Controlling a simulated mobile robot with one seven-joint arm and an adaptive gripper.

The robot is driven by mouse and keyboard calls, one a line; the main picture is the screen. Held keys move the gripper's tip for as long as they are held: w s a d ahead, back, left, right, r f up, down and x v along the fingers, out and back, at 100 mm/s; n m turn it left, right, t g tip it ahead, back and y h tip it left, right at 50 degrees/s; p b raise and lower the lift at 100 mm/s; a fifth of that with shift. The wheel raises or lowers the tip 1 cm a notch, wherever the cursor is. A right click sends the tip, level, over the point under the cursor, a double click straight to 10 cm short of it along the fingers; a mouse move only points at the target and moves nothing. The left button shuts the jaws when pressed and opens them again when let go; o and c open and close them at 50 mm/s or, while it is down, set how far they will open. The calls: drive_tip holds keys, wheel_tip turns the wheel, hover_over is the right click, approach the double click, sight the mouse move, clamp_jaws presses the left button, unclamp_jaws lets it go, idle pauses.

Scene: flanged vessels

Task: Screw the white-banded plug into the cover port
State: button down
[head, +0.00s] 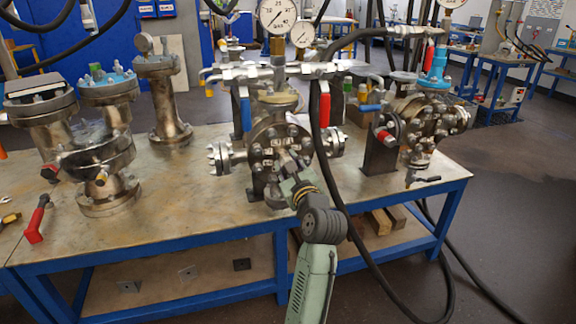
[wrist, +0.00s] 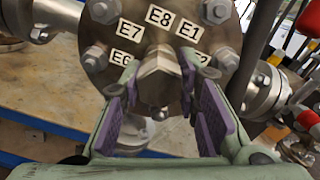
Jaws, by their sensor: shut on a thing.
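The round steel cover (wrist: 112,72) carries a ring of bolts and white labels such as E7, E8 and E1. It is on the front of the middle vessel, where the head view also shows it (head: 268,133). A metallic hex-headed plug (wrist: 159,78) sits at the middle of the cover. My gripper (wrist: 160,92) is shut on this plug, with its purple-padded fingers on either side of it. In the head view my gripper (head: 287,178) reaches the cover from the front. No white band can be made out, and the port and plug's far end are hidden.
Side flanges (head: 219,159) flank the cover. A black hose (head: 322,150) hangs close to the right of my gripper. Other flanged vessels (head: 108,175) stand at left, a valve assembly (head: 425,120) at right. The table (head: 190,205) has bare room left of the cover.

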drive_tip(key=m, duration=0.3)
drive_tip(key=c, duration=1.1)
unclamp_jaws()
drive_tip(key=shift+s, duration=0.1)
